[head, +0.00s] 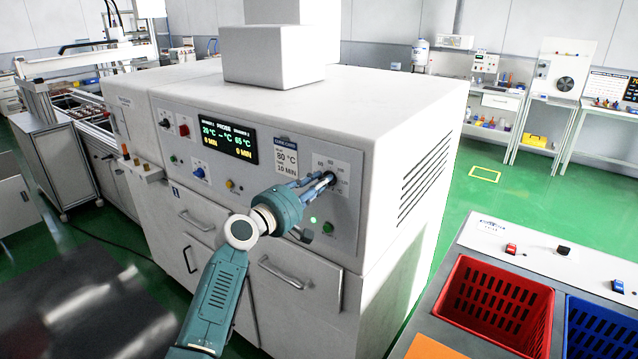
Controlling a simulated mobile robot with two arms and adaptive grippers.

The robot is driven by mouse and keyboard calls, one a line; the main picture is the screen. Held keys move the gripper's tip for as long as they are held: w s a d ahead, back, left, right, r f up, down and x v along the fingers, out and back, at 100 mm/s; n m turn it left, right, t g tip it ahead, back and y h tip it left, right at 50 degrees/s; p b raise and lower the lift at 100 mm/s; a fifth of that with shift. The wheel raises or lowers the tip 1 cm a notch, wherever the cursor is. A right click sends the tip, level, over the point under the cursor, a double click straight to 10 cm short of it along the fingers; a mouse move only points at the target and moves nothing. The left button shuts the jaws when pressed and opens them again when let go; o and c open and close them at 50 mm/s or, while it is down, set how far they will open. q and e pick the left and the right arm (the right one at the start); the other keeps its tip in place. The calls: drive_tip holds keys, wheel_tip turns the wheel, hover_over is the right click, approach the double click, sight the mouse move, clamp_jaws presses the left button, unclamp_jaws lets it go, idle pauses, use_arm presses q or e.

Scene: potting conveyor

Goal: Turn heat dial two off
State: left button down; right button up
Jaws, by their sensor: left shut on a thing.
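A large white oven cabinet (380,95) stands in the middle of the head view, with a control panel on its front. My left gripper (328,180) reaches up to the right part of the panel. It is shut on a dark dial (332,176), taken as heat dial two. The fingers hide most of this dial, so its pointer cannot be read. The small marks around it are too small to read. My right gripper is not in view.
Left on the panel are a display (228,137), a red button (184,130) and a blue knob (199,172). A green button (327,228) sits below the held dial. Drawer handles (283,273) stick out below. Red (497,300) and blue (600,325) crates stand at right.

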use_arm(q)
drive_tip(key=c, duration=1.6)
unclamp_jaws()
drive_tip(key=shift+f, duration=0.1)
drive_tip(key=shift+c, duration=0.2)
drive_tip(key=shift+o, duration=0.3)
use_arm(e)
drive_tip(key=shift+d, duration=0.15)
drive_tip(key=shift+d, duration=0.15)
use_arm(q)
drive_tip(key=v, duration=1.2)
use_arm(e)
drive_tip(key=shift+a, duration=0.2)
